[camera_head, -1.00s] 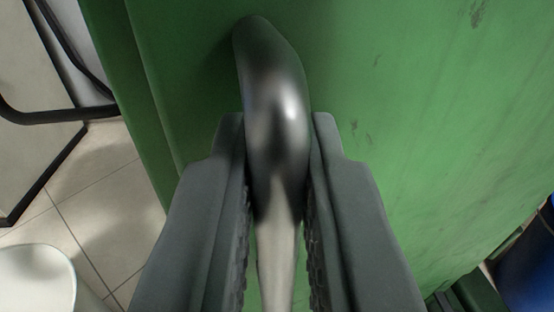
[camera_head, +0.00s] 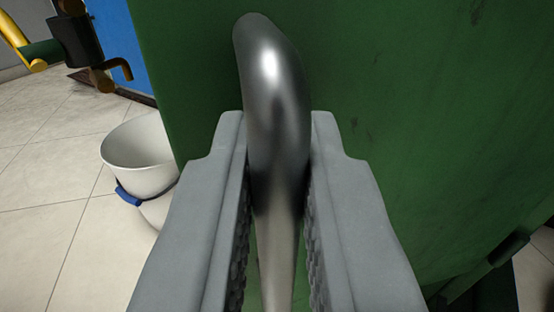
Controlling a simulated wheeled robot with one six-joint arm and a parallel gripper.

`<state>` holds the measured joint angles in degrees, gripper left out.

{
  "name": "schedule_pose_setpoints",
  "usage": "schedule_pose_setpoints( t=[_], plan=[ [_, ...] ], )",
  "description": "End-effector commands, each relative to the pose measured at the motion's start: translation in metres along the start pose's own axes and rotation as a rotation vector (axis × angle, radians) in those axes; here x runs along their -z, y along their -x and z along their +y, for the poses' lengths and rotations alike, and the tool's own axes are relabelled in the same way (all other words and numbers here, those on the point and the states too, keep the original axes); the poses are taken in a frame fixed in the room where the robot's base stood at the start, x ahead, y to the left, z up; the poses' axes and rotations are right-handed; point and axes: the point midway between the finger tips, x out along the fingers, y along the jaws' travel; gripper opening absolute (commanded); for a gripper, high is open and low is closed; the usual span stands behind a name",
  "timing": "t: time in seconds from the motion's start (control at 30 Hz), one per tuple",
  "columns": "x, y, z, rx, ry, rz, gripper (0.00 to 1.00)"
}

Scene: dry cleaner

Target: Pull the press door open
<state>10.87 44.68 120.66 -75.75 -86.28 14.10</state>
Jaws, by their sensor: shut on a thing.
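The green press door (camera_head: 400,110) fills the middle and right of the view, with a few dark scuffs on its face. A shiny metal bar handle (camera_head: 275,85) stands out from it and runs down between my fingers. My gripper (camera_head: 279,135) is shut on the handle, one grey finger on each side. The handle's lower end runs out of the bottom of the frame. The door's left edge is visible; its hinges are not in view.
A white bucket (camera_head: 140,150) with a blue handle grip stands on the pale tiled floor left of the door. Behind it are a blue panel (camera_head: 112,40) and yellow and dark pipe fittings (camera_head: 75,42). Clear floor (camera_head: 45,210) lies at left.

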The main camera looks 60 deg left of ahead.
Motion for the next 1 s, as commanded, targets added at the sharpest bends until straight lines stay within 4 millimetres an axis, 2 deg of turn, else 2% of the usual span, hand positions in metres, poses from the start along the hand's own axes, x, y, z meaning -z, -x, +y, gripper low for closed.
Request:
schedule_pose_setpoints(
  t=[0.2,0.37,0.6,0.8,1.0],
  plan=[
    [0.0,0.035,0.017,0.118,0.002,0.001,0.0],
    [0.0,0.06,0.032,0.112,0.001,0.001,0.0],
    [0.0,0.1,0.066,0.111,0.001,0.001,0.0],
    [0.0,0.123,0.093,0.112,0.001,0.001,0.0],
    [0.0,0.136,0.111,0.113,0.001,0.001,0.0]
  ],
)
